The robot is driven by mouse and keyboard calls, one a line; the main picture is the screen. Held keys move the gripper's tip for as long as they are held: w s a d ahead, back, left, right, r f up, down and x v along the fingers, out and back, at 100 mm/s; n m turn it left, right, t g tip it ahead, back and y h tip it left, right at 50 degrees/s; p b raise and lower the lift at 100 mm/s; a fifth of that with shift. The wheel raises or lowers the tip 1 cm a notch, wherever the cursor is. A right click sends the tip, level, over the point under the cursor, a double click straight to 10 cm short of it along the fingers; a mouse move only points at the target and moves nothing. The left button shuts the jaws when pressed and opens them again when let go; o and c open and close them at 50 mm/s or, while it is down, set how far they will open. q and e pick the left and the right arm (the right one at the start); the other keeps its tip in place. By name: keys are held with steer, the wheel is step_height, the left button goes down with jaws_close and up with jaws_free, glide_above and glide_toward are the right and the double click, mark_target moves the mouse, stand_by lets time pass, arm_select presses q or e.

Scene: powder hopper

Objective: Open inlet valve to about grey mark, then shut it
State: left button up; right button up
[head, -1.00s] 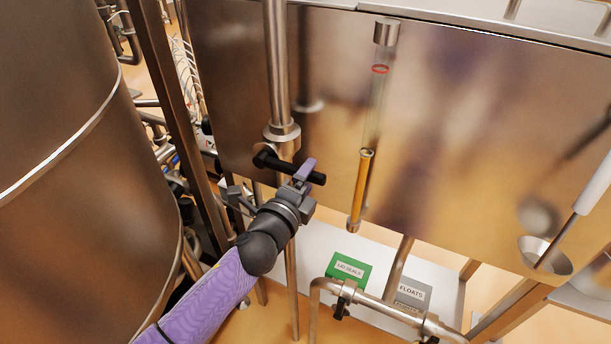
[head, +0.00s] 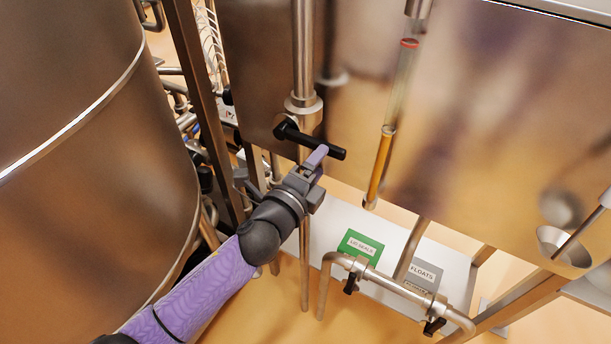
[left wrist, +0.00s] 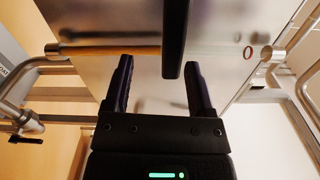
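The inlet valve's black lever handle (head: 325,149) sits on a vertical steel pipe (head: 303,60) and points to the right, sloping slightly down in the head view. My left gripper (head: 312,164) is just below the handle, with one purple finger overlapping its lower edge. In the left wrist view the gripper (left wrist: 160,68) is open; the end of the black handle (left wrist: 174,38) shows between its fingertips, with gaps either side. The sight tube (head: 402,72) has amber liquid (head: 380,165) up to about mid-height and a red ring near its top. I make out no grey mark. My right gripper is out of view.
A large steel vessel (head: 75,130) stands close on the left. The hopper's steel panel (head: 480,120) is behind the valve. Below are a bent pipe (head: 390,287), a green labelled box (head: 360,246) and a grey "FLOATS" box (head: 422,273). A funnel-like cup (head: 563,247) is at right.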

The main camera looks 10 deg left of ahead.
arm_select(q)
steer(key=v, duration=0.6)
steer(key=shift+s, duration=0.1)
steer(key=s+a+f+n+g+y+b, duration=0.2)
steer(key=a+f+n+b, duration=0.15)
steer(key=f, duration=0.85)
steer(key=s+a+f+n+g+y+b, duration=0.1)
steer(key=s+a+f+n+g+b, duration=0.3)
steer(key=f, duration=0.9)
steer(key=s+f+n+g+y+b, duration=0.1)
steer(key=f+n+y+b, duration=0.3)
steer(key=f, duration=0.8)
steer(key=s+a+f+n+g+b, duration=0.2)
steer(key=s+f+n+g+b, duration=0.7)
steer(key=s+f, duration=1.6)
steer(key=s+b, duration=0.1)
steer(key=s, duration=0.3)
steer(key=shift+a+h, duration=0.15)
steer(key=shift+h, duration=0.15)
